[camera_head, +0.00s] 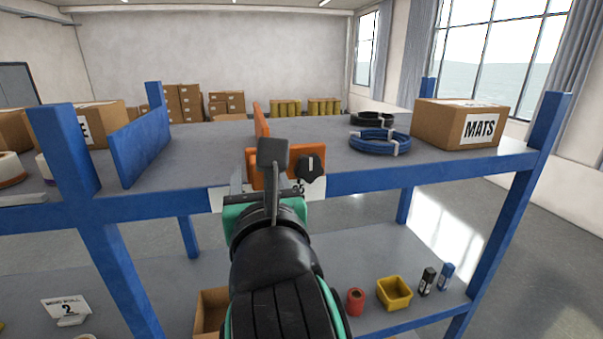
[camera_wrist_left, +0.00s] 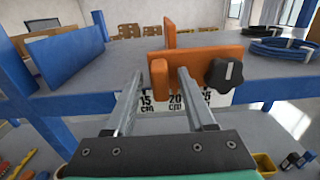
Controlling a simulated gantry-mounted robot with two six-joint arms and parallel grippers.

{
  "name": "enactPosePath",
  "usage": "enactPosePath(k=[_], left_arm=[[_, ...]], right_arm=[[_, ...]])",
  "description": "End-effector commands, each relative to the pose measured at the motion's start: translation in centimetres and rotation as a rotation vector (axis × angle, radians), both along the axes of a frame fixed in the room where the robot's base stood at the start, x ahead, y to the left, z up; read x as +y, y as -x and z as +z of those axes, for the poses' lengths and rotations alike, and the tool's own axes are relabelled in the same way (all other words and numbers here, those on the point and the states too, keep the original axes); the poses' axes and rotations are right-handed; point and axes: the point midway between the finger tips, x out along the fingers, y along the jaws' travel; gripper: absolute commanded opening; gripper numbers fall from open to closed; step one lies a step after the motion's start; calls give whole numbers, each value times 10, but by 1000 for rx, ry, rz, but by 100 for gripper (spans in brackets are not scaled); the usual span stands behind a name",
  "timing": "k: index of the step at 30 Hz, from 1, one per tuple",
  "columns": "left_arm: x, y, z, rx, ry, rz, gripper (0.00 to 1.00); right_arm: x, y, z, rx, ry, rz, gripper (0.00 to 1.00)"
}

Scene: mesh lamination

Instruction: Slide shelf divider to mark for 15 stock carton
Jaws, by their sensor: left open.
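The orange shelf divider (camera_head: 261,120) stands on the upper shelf near its front edge. Its orange front clamp (camera_wrist_left: 205,57) has a black knob (camera_wrist_left: 223,73) with a white line on its right; the knob also shows in the head view (camera_head: 311,169). A small orange tab (camera_wrist_left: 160,80) hangs at the clamp's left end. My left gripper (camera_wrist_left: 161,77) is open, its fingers on either side of the tab with gaps showing. It partly hides the clamp in the head view (camera_head: 255,168). My right gripper is not in view.
A blue panel (camera_head: 140,147) stands left on the shelf (camera_head: 205,143). Right are blue cable coils (camera_head: 380,142) and a MATS carton (camera_head: 468,124). A blue post (camera_head: 68,150) stands left. The lower shelf holds a yellow bin (camera_head: 394,293) and a red roll (camera_head: 355,302).

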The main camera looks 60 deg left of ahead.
Motion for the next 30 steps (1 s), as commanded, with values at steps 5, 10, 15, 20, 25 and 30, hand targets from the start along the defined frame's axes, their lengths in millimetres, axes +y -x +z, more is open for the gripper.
enactPosePath(k=[5, 10, 15, 20, 25, 30], left_arm=[[0, 0, 0, 0, 0, 0, 42], [-1, 0, 0, 0, 0, 0, 12], [-1, 0, 0, 0, 0, 0, 0], [-1, 0, 0, 0, 0, 0, 0], [-1, 0, 0, 0, 0, 0, 0], [-1, 0, 0, 0, -1, 0, 0]], right_arm=[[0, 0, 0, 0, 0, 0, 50], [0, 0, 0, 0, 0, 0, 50], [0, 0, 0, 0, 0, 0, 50], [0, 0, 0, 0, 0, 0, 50], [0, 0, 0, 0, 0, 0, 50], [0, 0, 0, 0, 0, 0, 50]])
